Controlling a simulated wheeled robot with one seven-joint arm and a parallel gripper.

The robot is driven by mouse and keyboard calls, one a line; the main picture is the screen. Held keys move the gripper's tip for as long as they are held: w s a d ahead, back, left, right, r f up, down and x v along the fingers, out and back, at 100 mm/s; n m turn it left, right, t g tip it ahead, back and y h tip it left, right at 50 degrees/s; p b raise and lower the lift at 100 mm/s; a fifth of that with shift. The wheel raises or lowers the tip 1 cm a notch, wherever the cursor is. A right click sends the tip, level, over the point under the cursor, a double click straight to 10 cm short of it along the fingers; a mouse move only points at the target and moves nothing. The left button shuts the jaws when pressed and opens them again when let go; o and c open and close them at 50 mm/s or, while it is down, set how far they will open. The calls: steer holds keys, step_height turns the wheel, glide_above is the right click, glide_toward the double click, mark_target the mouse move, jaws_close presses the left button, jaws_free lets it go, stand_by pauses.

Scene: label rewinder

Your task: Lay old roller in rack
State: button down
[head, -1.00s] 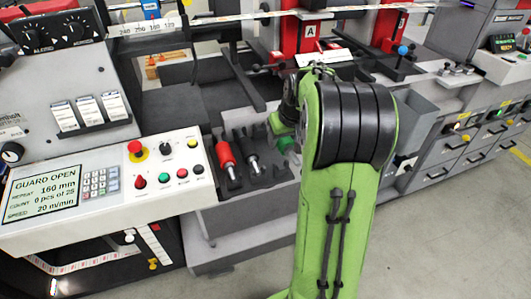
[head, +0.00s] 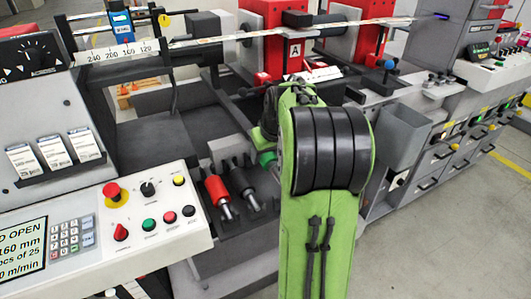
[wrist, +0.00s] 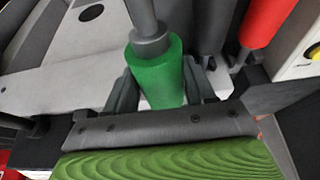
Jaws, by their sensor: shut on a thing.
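A green roller (wrist: 157,72) with a grey shaft is between the two dark fingers of my gripper (wrist: 160,88) in the wrist view. My gripper is shut on it. In the head view only a small green part (head: 266,159) shows beside my arm, which hides most of the gripper. The rack (head: 192,222) stands right of the control panel. It holds a red roller (head: 216,187) and a black roller (head: 242,184) side by side. The red roller (wrist: 266,20) and a dark roller (wrist: 214,22) also show in the wrist view, right of the green one. Whether the green roller touches the rack cannot be told.
The control panel (head: 140,228) with buttons lies left of the rack. A grey bin (head: 402,138) is right of my arm. Red machine units (head: 270,38) and a web strip (head: 215,38) stand behind. Open floor lies at the lower right.

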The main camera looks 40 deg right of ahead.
step_height(320, 180, down, 5)
steer(key=b, duration=0.3)
steer(key=shift+s+a, duration=0.1)
steer(key=shift+s+a+f+b, duration=0.1)
steer(key=shift+s+f+b, duration=0.1)
steer(key=shift+f+b, duration=0.3)
steer(key=shift+s+a+f+b, duration=0.1)
steer(key=shift+s+f+b, duration=0.05)
steer(key=shift+f+b, duration=0.35)
steer(key=shift+f, duration=0.25)
steer(key=shift+w+d+f, duration=0.1)
steer(key=shift+d+f, duration=0.05)
steer(key=c, duration=0.8)
jaws_free()
steer(key=o, duration=0.4)
steer(key=shift+w+d, duration=0.3)
steer(key=shift+w, duration=0.1)
steer(key=shift+s+a, duration=0.15)
steer(key=shift+a, duration=0.05)
step_height(320, 180, up, 9)
steer(key=p, duration=0.7)
steer(key=shift+p, duration=0.35)
